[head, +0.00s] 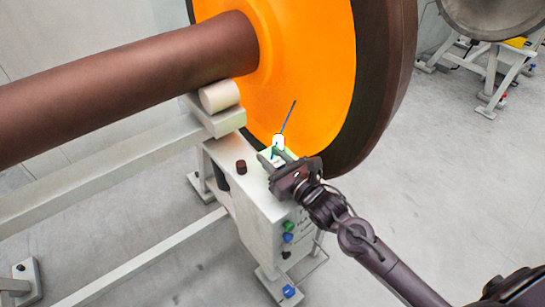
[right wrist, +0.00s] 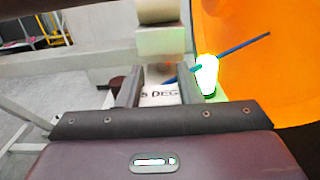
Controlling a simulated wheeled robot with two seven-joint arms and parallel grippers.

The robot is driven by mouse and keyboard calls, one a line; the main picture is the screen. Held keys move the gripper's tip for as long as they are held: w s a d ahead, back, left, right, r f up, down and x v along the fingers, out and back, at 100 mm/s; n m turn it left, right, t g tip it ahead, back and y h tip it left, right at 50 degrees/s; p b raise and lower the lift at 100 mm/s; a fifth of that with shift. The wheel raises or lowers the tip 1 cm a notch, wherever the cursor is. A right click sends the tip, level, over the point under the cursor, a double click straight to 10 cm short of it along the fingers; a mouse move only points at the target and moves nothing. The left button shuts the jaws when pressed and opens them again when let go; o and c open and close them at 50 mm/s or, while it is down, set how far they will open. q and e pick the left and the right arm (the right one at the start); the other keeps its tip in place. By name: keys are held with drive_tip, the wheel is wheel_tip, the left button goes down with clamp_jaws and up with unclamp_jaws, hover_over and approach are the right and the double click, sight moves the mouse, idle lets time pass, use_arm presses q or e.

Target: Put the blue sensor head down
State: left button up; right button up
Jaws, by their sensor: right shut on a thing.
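My right gripper (head: 276,165) is over the top of the white stand cabinet (head: 262,215), close to the orange wheel face. In the right wrist view its two fingers (right wrist: 160,87) are shut on the sensor head (right wrist: 160,97). The part I see between them is a white face with lettering ending in "5 DEG", with a little blue behind it. A thin blue rod or cable (head: 288,117) slants up from there, past a bright white, green-edged piece (head: 278,142). Whether the head touches the cabinet top I cannot tell. My left gripper is not in view.
The orange wheel (head: 315,60) with its dark rim and brown axle (head: 130,80) stands right behind the gripper. A pale roller (head: 219,96) and beam (head: 110,160) lie to the left. A dark knob (head: 241,167) stands on the cabinet top.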

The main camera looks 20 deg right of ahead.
drive_tip(key=shift+f, duration=0.1)
drive_tip(key=o, duration=1)
